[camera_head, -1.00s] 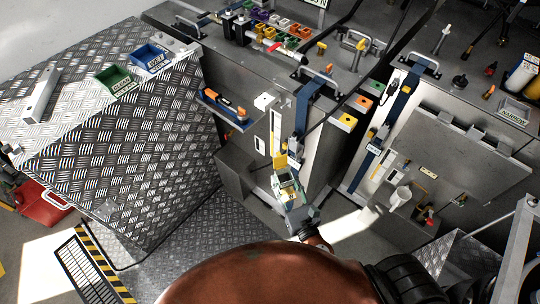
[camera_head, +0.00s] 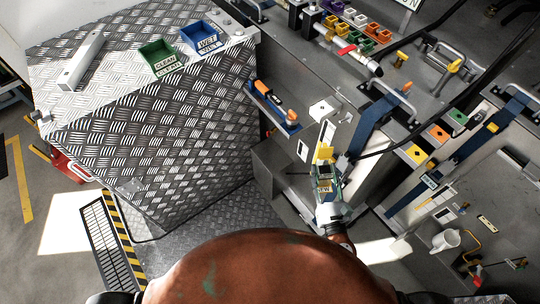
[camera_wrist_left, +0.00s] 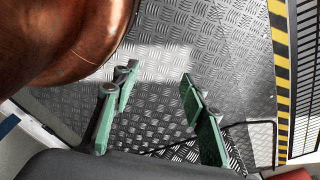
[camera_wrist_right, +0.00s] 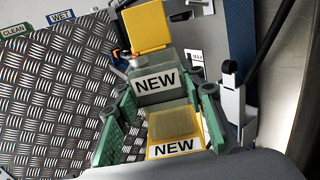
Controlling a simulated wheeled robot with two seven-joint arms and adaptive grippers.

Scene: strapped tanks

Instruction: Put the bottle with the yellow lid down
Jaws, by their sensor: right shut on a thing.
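The bottle with the yellow lid (camera_head: 325,153) is in my right gripper (camera_head: 327,178), in front of the grey cabinet's corner. In the right wrist view the yellow lid (camera_wrist_right: 145,26) is at the top, above a grey body with a white NEW label (camera_wrist_right: 156,82). A second yellow-framed NEW label shows lower down. The green fingers of my right gripper (camera_wrist_right: 158,98) are on both sides of the body. The bottle's underside is hidden. My left gripper (camera_wrist_left: 158,82) is open and empty above the tread-plate floor and is not seen in the head view.
A tread-plate bench (camera_head: 110,80) at the left carries a green CLEAN bin (camera_head: 157,58), a blue WET bin (camera_head: 200,38) and a metal bar (camera_head: 82,60). A grey worktop with straps, handles and cables is at the right. A white jug (camera_head: 446,240) stands lower right.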

